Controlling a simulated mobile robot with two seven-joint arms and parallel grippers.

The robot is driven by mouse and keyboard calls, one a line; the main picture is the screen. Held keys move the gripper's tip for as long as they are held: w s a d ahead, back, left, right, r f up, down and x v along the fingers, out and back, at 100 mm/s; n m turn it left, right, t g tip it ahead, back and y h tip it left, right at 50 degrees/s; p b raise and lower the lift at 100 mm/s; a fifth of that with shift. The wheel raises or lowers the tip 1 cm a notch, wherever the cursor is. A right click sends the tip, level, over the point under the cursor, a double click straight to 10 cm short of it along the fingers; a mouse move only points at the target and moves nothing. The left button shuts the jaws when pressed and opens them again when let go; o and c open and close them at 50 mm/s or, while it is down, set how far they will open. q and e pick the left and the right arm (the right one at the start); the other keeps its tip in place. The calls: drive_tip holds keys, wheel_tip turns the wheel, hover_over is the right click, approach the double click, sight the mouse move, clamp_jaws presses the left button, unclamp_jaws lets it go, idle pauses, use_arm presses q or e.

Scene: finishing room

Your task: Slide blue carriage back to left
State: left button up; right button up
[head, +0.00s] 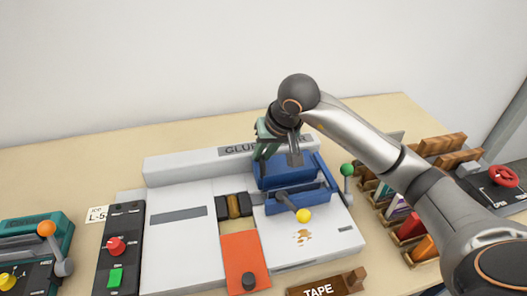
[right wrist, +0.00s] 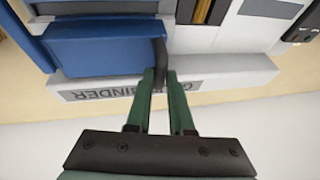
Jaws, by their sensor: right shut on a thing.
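The blue carriage (head: 290,180) sits on the right part of the white glue binder (head: 180,215). It also shows at the upper left of the right wrist view (right wrist: 100,50). A dark grey handle (right wrist: 160,60) stands at the carriage's edge. My right gripper (head: 262,153), with green fingers, reaches down at the carriage's back left corner. In the right wrist view its fingers (right wrist: 161,75) are closed around the dark handle. The gripper partly hides the carriage's back and the binder's label. My left gripper is out of view.
A lever with a yellow knob (head: 303,215) is at the carriage's front. A green-knobbed lever (head: 347,169) stands to its right. Left of the carriage are a dark and tan block (head: 233,206) and an orange panel (head: 241,258). A book rack (head: 412,228) stands at the right.

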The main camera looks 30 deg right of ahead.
clamp_jaws()
idle(0.8)
